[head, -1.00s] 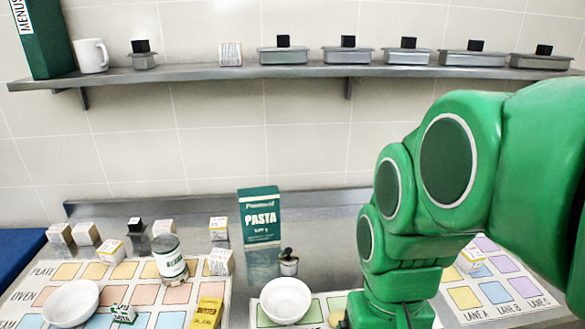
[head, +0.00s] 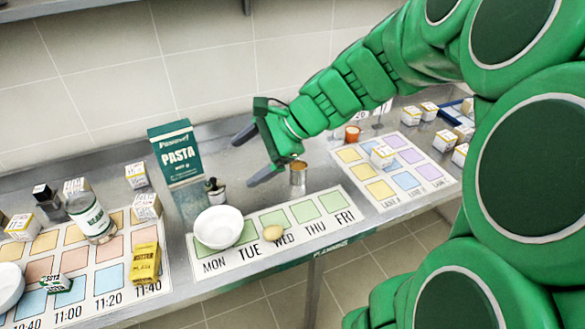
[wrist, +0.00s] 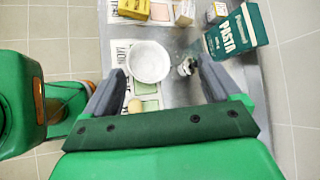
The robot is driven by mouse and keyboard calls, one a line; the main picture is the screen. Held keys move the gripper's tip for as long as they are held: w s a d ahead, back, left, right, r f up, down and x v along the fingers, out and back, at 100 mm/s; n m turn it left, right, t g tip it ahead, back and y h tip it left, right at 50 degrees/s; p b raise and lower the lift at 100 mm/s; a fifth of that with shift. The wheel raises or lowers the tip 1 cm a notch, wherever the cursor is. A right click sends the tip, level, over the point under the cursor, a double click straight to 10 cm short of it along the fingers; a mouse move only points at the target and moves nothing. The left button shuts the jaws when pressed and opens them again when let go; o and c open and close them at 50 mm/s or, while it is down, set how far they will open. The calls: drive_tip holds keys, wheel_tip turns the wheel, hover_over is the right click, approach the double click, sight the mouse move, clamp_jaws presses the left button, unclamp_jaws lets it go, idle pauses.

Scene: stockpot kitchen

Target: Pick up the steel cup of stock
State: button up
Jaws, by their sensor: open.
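The steel cup (head: 298,179) stands upright on the steel counter at the back edge of the weekday planning mat, with brownish contents at its rim. My gripper (head: 252,158) is open and empty, its two fingers spread apart above the counter. In the head view it is just left of the cup, apart from it. In the wrist view, the open fingers (wrist: 156,76) frame a white bowl (wrist: 149,62) below, and I cannot make out the cup there.
The white bowl (head: 218,227) and a yellowish round item (head: 273,232) lie on the planning mat (head: 335,222). A dark-topped small bottle (head: 215,191) and the pasta box (head: 177,153) stand left of my gripper.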

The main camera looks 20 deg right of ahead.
drive_tip(key=w+d+m+t, duration=0.4)
drive_tip(key=w+d+m, duration=0.3)
drive_tip(key=d, duration=0.2)
drive_tip(key=m+t+h, duration=0.2)
drive_tip(key=m+t, duration=0.1)
drive_tip(key=m, duration=0.4)
hover_over(297, 172)
drive_tip(key=s+d, duration=0.4)
drive_tip(key=shift+m+t, duration=0.3)
drive_tip(key=f, duration=2.2)
drive_tip(key=shift+w+d, duration=0.1)
drive_tip(key=shift+d, duration=0.15)
drive_tip(key=shift+f, duration=0.35)
drive_tip(key=shift+d+x, duration=0.2)
drive_tip(key=shift+x, duration=3.7)
drive_tip(key=shift+w+f, duration=0.1)
drive_tip(key=c, duration=1.2)
drive_tip(key=shift+r, duration=5)
